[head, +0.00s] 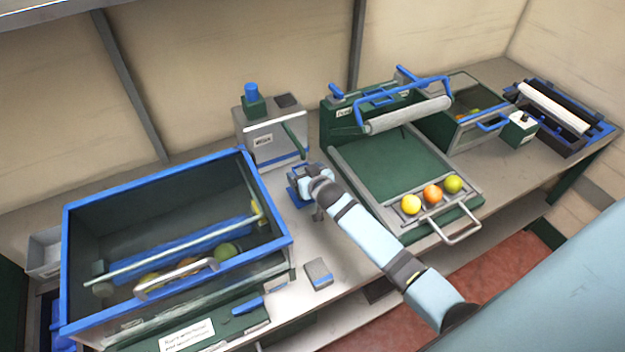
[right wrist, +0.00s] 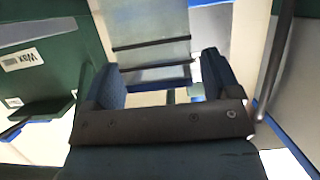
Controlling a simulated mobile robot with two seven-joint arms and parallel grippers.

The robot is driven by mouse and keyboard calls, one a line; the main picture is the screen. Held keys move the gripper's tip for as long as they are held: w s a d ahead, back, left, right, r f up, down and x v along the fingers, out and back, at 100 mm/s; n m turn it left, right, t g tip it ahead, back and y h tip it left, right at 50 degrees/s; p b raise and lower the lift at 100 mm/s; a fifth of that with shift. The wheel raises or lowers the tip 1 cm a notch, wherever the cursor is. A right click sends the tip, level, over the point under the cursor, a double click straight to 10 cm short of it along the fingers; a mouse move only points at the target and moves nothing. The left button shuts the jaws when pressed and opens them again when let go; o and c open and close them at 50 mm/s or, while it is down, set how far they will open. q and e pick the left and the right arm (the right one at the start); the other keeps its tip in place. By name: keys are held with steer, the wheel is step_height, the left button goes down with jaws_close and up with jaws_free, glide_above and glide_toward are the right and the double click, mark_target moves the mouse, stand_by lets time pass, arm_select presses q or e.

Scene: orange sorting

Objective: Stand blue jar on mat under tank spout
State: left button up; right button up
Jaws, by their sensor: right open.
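The tank (head: 272,130), grey and green with a blue cap and the label "Wax", stands at the back. Its green front also shows at the left of the right wrist view (right wrist: 40,60). My right gripper (head: 303,181) is in front of the tank, low over the bench. Its fingers are apart in the right wrist view (right wrist: 163,78), with a pale, dark-banded thing (right wrist: 150,52) showing beyond and between them; I cannot tell whether it is the jar. A blue edge (head: 293,197) shows beneath the gripper, mostly hidden; I cannot tell whether it is mat or jar. My left gripper is out of view.
A large blue-rimmed bin (head: 68,255) stands at the left. A grey block (head: 318,273) lies on the bench front. At the right is a green press tray (head: 390,165) with several fruits at its front. A white roller unit (head: 560,110) is at far right.

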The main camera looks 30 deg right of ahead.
steer(key=d+v, duration=0.1)
steer(key=v, duration=1)
steer(key=s+a+f+n+g+y, duration=0.1)
steer(key=s+a+f, duration=0.1)
steer(key=s+a, duration=0.2)
steer(key=s+a+f+n+y, duration=0.1)
steer(key=s+a+f, duration=0.2)
steer(key=s, duration=0.8)
steer(key=s+a+f+n+g+y, duration=0.1)
steer(key=s+a+f+y, duration=0.1)
steer(key=s+a, duration=0.3)
steer(key=shift+s+a+f+n+g+b, duration=0.1)
steer(key=shift+s+f+n+g+b, duration=0.15)
steer(key=shift+s, duration=0.35)
steer(key=shift+s+f+n+g+b, duration=0.15)
steer(key=shift+s+f, duration=0.25)
steer(key=shift+s, duration=0.2)
